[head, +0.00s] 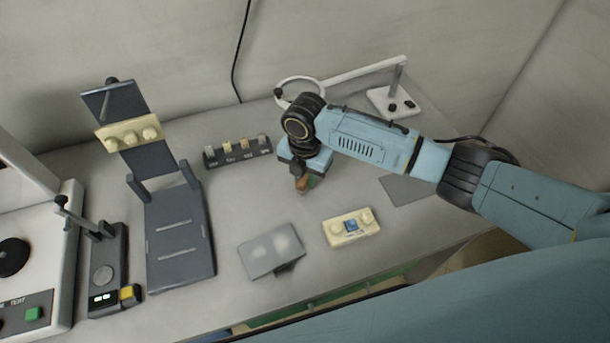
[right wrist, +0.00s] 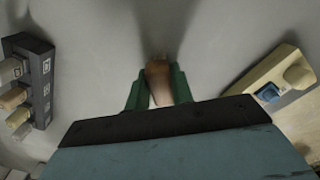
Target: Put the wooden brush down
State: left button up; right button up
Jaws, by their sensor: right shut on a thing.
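The wooden brush (right wrist: 157,82) is a brown handle between the two green fingers of my right gripper (right wrist: 158,90) in the right wrist view. In the head view my right gripper (head: 305,181) points down over the middle of the table, and the brown brush (head: 301,184) shows at its tip. The gripper is shut on the brush. The brush's lower end is close to the grey table surface; I cannot tell whether it touches. My left gripper is not in view.
A rack of small blanks (head: 238,151) stands left of the gripper. A cream block with a blue button (head: 350,228) lies in front to the right. A grey plate (head: 271,253), a dark stand (head: 180,240) and a ring lamp (head: 390,100) also stand on the table (head: 215,195).

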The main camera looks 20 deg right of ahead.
jog(key=o, duration=0.9)
jog(key=shift+f, duration=0.15)
notch_tip(320, 180, up, 12)
jog(key=shift+r+p, duration=0.2)
jog(key=shift+p, duration=0.65)
